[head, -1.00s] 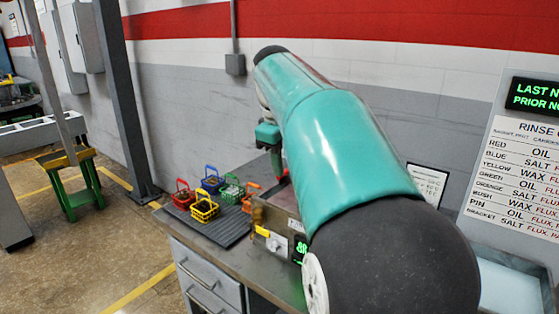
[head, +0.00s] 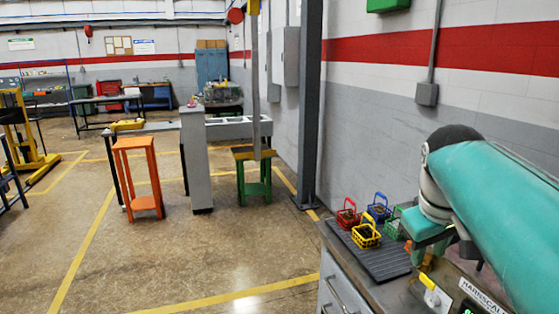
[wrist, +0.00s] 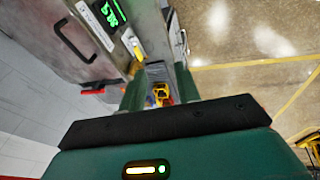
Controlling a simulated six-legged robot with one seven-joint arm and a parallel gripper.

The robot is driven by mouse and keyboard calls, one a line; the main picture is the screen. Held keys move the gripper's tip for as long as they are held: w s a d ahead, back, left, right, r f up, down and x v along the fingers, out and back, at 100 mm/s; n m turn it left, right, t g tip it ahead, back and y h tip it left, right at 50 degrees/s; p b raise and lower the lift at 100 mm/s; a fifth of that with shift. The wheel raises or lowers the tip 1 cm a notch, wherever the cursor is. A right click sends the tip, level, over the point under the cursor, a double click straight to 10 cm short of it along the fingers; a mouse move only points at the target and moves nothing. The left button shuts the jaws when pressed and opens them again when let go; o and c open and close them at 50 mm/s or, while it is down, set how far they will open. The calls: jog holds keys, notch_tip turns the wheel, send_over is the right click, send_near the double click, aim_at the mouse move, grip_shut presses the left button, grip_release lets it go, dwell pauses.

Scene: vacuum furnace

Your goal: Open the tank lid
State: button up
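The tank (head: 452,284) is a grey metal box on the bench at the right of the head view. Its front has a yellow-and-white switch, a green display and a "HARNSCALE" label; my arm covers most of its top. In the wrist view a dark bar handle (wrist: 75,40) sits on a grey metal panel near a green display (wrist: 112,12). I cannot tell whether this panel is the lid. My gripper (wrist: 160,90) has its fingers apart, with a yellow item visible between them, apparently farther off. The handle is left of the fingers, apart from them.
Several small baskets, including a yellow one (head: 366,236) and a red one (head: 347,216), stand on a dark ribbed mat (head: 388,264) left of the tank. An orange stool (head: 140,175) and a green stool (head: 254,175) stand beyond open floor. A grey post (head: 308,120) rises behind the bench.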

jog(key=s+a+f+t, duration=0.1)
jog(key=s+a+f, duration=0.3)
jog(key=a, duration=0.1)
jog(key=shift+s+a+m+y, duration=0.3)
jog(key=shift+a+m+y, duration=0.05)
jog(key=shift+m+y, duration=0.05)
jog(key=shift+m+t+y, duration=0.7)
jog(key=s+a+f, duration=0.1)
jog(key=s+f, duration=0.1)
jog(key=s+a+f, duration=0.2)
jog(key=f, duration=0.1)
jog(key=s+a+f, duration=0.2)
jog(key=f, duration=0.1)
jog(key=shift+s+a, duration=0.15)
jog(key=shift+a, duration=0.05)
jog(key=shift+c, duration=0.4)
jog(key=shift+s+a+f, duration=0.15)
jog(key=shift+f, duration=0.1)
jog(key=c, duration=0.4)
jog(key=shift+f, duration=0.1)
grip_shut()
